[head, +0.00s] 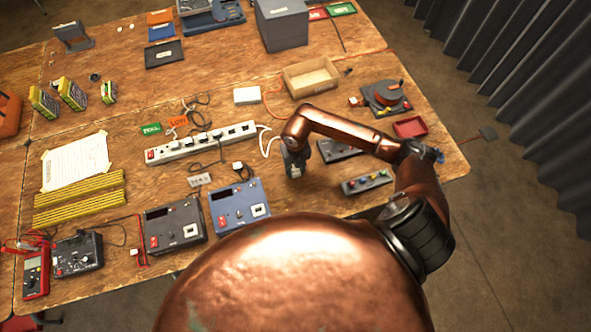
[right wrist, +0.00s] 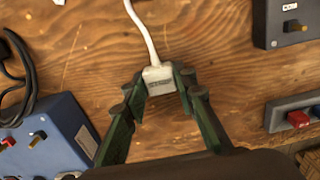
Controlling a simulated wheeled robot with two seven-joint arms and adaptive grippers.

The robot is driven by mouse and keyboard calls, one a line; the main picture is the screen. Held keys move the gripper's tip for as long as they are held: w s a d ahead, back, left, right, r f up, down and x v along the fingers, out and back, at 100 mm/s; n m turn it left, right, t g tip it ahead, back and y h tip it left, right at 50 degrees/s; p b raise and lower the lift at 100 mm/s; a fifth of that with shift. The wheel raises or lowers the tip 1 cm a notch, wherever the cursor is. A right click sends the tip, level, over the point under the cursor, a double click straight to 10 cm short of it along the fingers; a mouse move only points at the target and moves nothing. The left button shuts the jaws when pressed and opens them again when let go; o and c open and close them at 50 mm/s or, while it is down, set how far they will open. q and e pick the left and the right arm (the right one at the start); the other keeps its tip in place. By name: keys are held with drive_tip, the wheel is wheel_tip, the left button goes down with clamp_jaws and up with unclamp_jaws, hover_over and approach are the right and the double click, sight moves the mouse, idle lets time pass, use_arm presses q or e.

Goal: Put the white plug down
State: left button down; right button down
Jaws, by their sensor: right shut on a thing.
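My right gripper (head: 294,170) hangs over the wooden table, right of the white power strip (head: 200,143) and beyond the blue charger box (head: 240,204). In the right wrist view my right gripper (right wrist: 160,95) is shut on the white plug (right wrist: 158,76), with a finger on each side of it. A white cable (right wrist: 142,30) runs from the plug to the top of that view. Bare wood lies beneath it; I cannot tell whether the plug touches the table. My left gripper is not in view.
A dark charger box (head: 173,228) stands left of the blue one. A grey box with coloured buttons (head: 366,183) and a dark box (head: 338,150) lie right of my gripper. A wooden tray (head: 311,77) is farther back.

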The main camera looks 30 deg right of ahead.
sight(296, 171)
drive_tip(key=shift+f, duration=0.2)
drive_tip(key=c, duration=1.6)
unclamp_jaws()
drive_tip(key=shift+r, duration=0.1)
drive_tip(key=shift+r, duration=0.15)
wheel_tip(296, 171, up, 12)
